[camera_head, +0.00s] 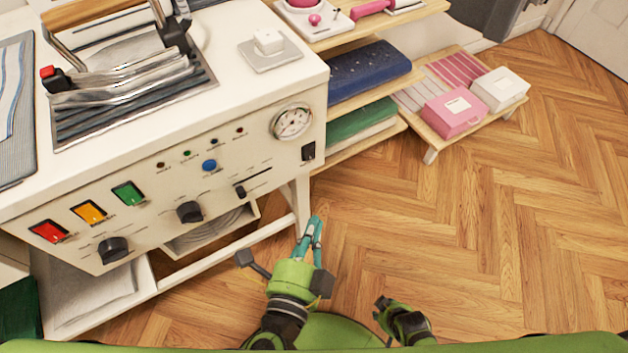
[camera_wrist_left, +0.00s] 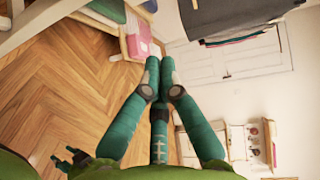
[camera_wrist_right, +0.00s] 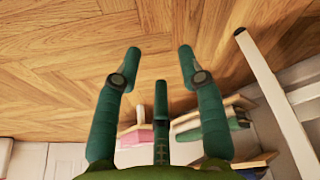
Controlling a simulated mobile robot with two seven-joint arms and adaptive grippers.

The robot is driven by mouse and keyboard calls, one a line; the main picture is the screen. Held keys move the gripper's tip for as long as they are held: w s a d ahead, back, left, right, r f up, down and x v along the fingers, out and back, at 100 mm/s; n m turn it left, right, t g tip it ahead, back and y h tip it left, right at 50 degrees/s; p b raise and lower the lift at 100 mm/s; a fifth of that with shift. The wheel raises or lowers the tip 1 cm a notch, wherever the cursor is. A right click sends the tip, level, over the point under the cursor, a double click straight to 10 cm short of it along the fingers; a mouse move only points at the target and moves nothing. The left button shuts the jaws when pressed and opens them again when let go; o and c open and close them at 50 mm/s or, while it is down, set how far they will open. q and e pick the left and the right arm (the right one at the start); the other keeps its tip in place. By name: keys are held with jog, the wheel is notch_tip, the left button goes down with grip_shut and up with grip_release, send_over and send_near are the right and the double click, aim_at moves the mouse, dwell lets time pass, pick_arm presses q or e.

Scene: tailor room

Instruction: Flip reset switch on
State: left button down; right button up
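The white machine's front panel (camera_head: 150,215) shows at the left of the head view. A small black rocker switch (camera_head: 308,151) sits at its right end, below the round gauge (camera_head: 292,122). Red (camera_head: 50,231), amber (camera_head: 89,212) and green (camera_head: 129,193) rocker switches sit at its left. I cannot read which label says reset. My left gripper (camera_head: 314,228) is in front of and below the panel's right end, apart from it. Its fingertips meet, empty, in the left wrist view (camera_wrist_left: 160,64). My right gripper (camera_wrist_right: 160,60) is open and empty over the floor.
A blue button (camera_head: 209,165), black knobs (camera_head: 190,212) and a slider (camera_head: 240,192) fill the panel's middle. Wooden shelves with folded fabric (camera_head: 365,75) stand right of the machine. Pink (camera_head: 455,112) and white boxes (camera_head: 499,89) sit on a low rack. The wooden floor (camera_head: 480,240) at right is clear.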

pick_arm(q)
jog(key=shift+r, duration=0.75)
pick_arm(e)
jog(key=shift+w+f, duration=0.1)
jog(key=shift+w, duration=0.05)
pick_arm(q)
jog(key=shift+w, duration=0.1)
jog(key=p, duration=0.4)
send_near(321, 148)
jog(key=w+d, duration=0.2)
jog(key=w, duration=0.1)
jog(key=shift+w+a+f, duration=0.4)
jog(key=shift+w, duration=0.05)
pick_arm(e)
jog(key=shift+w+d+t, duration=0.45)
jog(key=shift+d+t, duration=0.15)
jog(key=shift+t, duration=0.4)
jog(key=shift+f, duration=0.1)
